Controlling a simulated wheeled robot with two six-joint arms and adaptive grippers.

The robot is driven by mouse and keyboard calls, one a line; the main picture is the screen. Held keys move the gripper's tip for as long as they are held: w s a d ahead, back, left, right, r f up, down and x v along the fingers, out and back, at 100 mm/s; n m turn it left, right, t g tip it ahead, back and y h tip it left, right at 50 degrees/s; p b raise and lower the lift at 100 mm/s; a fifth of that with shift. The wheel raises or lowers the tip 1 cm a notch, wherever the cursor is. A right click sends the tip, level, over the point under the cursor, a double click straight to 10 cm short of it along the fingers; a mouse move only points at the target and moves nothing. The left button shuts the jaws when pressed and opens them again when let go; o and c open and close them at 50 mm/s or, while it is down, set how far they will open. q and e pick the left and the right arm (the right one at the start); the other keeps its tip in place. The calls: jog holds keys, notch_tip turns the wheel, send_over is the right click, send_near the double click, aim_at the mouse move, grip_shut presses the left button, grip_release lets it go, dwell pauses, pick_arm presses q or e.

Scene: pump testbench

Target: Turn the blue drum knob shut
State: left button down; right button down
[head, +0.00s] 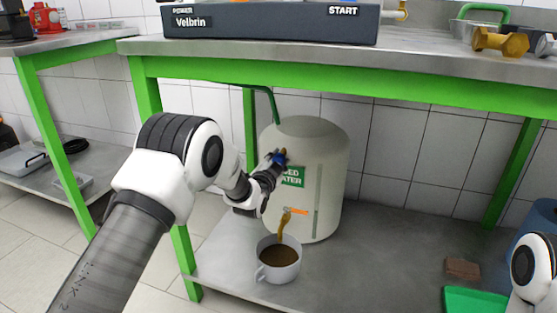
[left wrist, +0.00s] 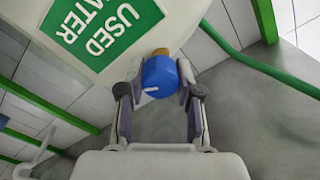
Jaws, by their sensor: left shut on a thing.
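The pale drum (head: 325,160) stands on the lower shelf, with a green "USED WATER" label (left wrist: 100,22). The blue knob (left wrist: 160,78) sits on a brass-coloured stem at the drum's side and has a white mark on its face. My left gripper (head: 274,163) reaches it from the left. In the left wrist view my left gripper (left wrist: 161,90) has one finger on each side of the knob and is shut on it. In the head view the knob is mostly hidden by the fingers. My right gripper is out of view.
Brown liquid (head: 282,228) runs from an outlet by an orange handle (head: 296,211) into a white mug (head: 278,272) holding brown liquid. A green hose (head: 274,104) rises behind the drum. The green-framed bench (head: 340,75) is overhead.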

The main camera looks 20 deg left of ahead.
pick_arm(q)
jog(key=n+p, duration=0.3)
jog(key=shift+r, duration=0.2)
jog(key=n+p, duration=0.2)
jog(key=shift+n, duration=0.4)
jog(key=n+p, duration=0.2)
jog(key=n, duration=0.1)
jog(key=shift+a+n+p, duration=0.1)
jog(key=shift+n+p, duration=0.2)
jog(key=n+p, duration=0.1)
jog(key=n, duration=0.2)
jog(key=shift+f+n+p, duration=0.1)
jog(key=shift+n+p, duration=0.2)
jog(key=shift+p, duration=0.1)
jog(key=n+p, duration=0.2)
jog(key=n, duration=0.3)
jog(key=shift+a+f+n, duration=0.1)
jog(key=shift+n, duration=0.2)
jog(key=n+p, duration=0.1)
jog(key=n, duration=0.3)
jog(key=shift+f+n, duration=0.1)
jog(key=shift+n, duration=0.3)
